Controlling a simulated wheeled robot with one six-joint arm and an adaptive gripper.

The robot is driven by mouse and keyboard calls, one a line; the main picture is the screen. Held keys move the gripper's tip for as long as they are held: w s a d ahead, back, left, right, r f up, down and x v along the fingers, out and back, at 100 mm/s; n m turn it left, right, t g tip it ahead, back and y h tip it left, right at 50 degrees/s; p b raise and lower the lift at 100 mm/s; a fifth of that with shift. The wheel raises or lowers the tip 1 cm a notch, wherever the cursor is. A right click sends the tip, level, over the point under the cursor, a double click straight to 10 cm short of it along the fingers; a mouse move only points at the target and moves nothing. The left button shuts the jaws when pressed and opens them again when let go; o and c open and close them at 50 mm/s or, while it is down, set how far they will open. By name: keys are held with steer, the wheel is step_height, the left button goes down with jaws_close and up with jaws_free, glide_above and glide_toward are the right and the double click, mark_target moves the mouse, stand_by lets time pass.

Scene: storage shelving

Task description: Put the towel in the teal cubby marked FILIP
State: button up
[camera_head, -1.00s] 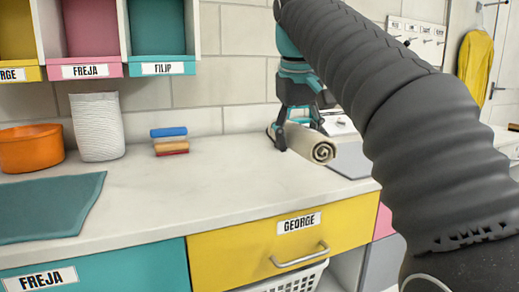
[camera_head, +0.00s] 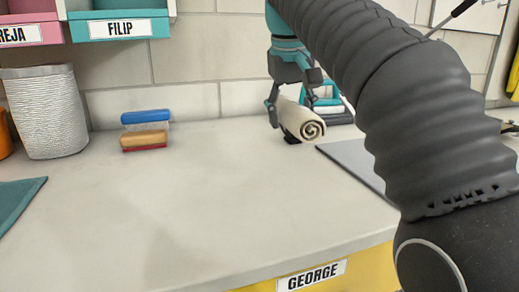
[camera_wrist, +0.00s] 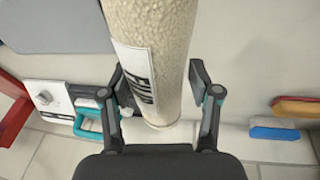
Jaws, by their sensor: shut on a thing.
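A rolled cream towel (camera_head: 301,121) is held by my gripper (camera_head: 290,104) just above the counter in the head view. In the wrist view the towel (camera_wrist: 165,40) lies between the two fingers of my gripper (camera_wrist: 160,100), with a white label (camera_wrist: 137,78) on its side. The label's text is hard to read at this angle. The teal cubby marked FILIP (camera_head: 120,29) is at the upper left of the head view.
A white ribbed basket (camera_head: 45,112) and stacked brushes (camera_head: 146,130) stand at the back left of the counter. A teal-handled item (camera_head: 328,100) is behind the towel. A grey mat (camera_head: 358,163) lies to the right. The middle counter (camera_head: 190,200) is clear.

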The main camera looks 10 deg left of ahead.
glide_above(261, 159)
steer(key=s, duration=0.1)
step_height(261, 159, down, 4)
steer(key=shift+r+b, duration=0.15)
steer(key=shift+b, duration=0.15)
steer(key=shift+a+f+b, duration=0.1)
steer(key=shift+f+b, duration=0.75)
steer(key=shift+f, duration=1.2)
steer(key=shift+f, duration=0.1)
steer(key=o, duration=1.5)
steer(key=shift+c, duration=0.2)
steer(key=p+v, duration=0.3)
steer(key=v, duration=0.9)
steer(key=shift+p, duration=0.4)
steer(key=shift+s, duration=0.1)
